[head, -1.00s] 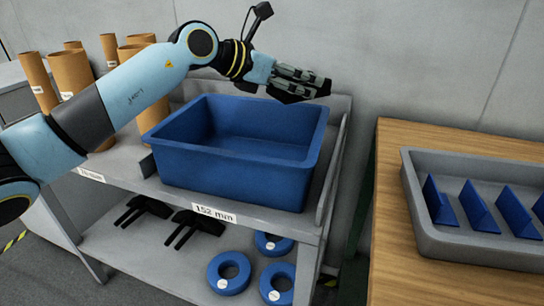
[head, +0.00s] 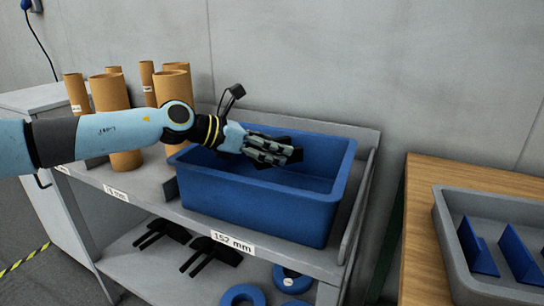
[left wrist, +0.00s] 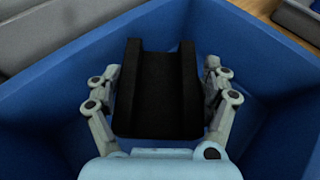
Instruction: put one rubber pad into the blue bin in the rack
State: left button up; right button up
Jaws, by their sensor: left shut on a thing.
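The blue bin (head: 265,211) stands on the upper shelf of the rack (head: 140,205), above a "152 mm" label. My left gripper (head: 285,154) reaches over the bin from the left, at about rim height. It is shut on a black rubber pad (left wrist: 160,90), which has a raised edge along each side. In the left wrist view the fingers (left wrist: 160,100) press on both sides of the pad, with the blue bin's walls (left wrist: 45,80) around and below. In the head view the pad is mostly hidden by the fingers. My right gripper is not in view.
Brown cardboard tubes (head: 115,115) stand on the shelf left of the bin. Black pieces (head: 210,255) and blue rings (head: 290,280) lie on the lower shelf. A wooden table (head: 418,230) at right bears a grey tray (head: 455,262) with blue wedges (head: 480,248).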

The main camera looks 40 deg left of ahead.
pick_arm(q)
jog(key=shift+f, duration=0.95)
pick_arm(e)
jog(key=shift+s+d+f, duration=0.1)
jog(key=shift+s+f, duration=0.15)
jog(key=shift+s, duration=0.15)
pick_arm(q)
jog(key=shift+f+b, duration=0.55)
jog(key=shift+b, duration=0.05)
jog(key=o, duration=1.2)
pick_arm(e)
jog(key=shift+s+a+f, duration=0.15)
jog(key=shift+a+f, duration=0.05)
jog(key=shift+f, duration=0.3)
pick_arm(q)
jog(key=shift+r, duration=0.1)
